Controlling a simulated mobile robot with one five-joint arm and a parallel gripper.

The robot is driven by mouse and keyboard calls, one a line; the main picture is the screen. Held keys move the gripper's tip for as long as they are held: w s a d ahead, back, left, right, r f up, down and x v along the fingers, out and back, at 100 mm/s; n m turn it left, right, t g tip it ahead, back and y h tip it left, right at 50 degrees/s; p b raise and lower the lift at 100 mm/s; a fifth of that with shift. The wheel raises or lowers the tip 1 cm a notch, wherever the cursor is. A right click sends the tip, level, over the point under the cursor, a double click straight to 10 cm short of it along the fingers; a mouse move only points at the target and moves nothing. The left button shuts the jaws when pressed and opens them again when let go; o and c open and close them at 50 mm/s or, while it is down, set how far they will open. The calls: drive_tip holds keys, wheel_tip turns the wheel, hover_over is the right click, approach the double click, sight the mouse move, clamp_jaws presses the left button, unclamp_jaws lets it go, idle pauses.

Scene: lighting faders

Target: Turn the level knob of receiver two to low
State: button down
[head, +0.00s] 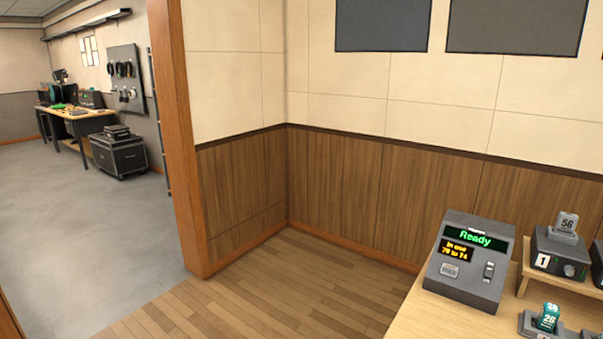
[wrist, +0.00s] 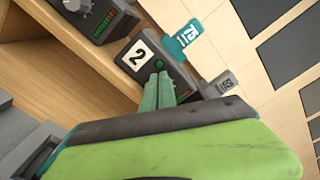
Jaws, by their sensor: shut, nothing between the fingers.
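In the wrist view, receiver two (wrist: 181,73) is a dark box with a white label "2" and a green light, standing on a wooden shelf. My gripper (wrist: 163,76) is shut, its two green fingers together and pointing at the front of receiver two, just below the light. Whether they touch it I cannot tell. The level knob of receiver two is not visible; the fingers cover part of the front. My gripper is not in the head view.
A teal tag (wrist: 183,39) and a grey tag (wrist: 219,85) stand up at receiver two. Another receiver with a knob (wrist: 75,5) is beside it. In the head view, receiver one (head: 556,262) stands right of a grey console (head: 462,290) reading "Ready". The floor (head: 250,300) left is clear.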

drive_tip(key=shift+f, duration=0.25)
idle(0.4)
drive_tip(key=shift+s+a+r+p, duration=0.75)
drive_tip(key=shift+s+a, duration=0.95)
drive_tip(key=shift+s, duration=1.1)
drive_tip(key=x, duration=0.6)
drive_tip(key=shift+w+d, duration=0.2)
